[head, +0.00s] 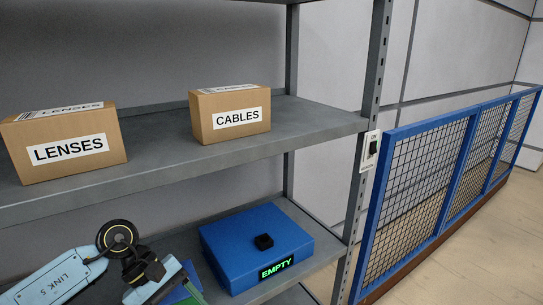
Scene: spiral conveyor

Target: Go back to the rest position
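My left arm (60,277) comes in at the lower left, in front of the lower shelf, with a light blue link marked "LINK 5" and a dark round joint. Its wrist runs down to the bottom edge of the head view, and I see no fingertips of my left gripper. A blue and green piece (187,291) shows beside the wrist; I cannot tell what it is. My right arm and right gripper are not in view.
A grey shelf (160,146) holds a "LENSES" carton (113,141) and a "CABLES" carton (203,120). Below, a blue box (235,243) with a black knob and a green "EMPTY" display sits right of my arm. A switch (369,150) is on the post. A blue mesh fence (462,165) stands right.

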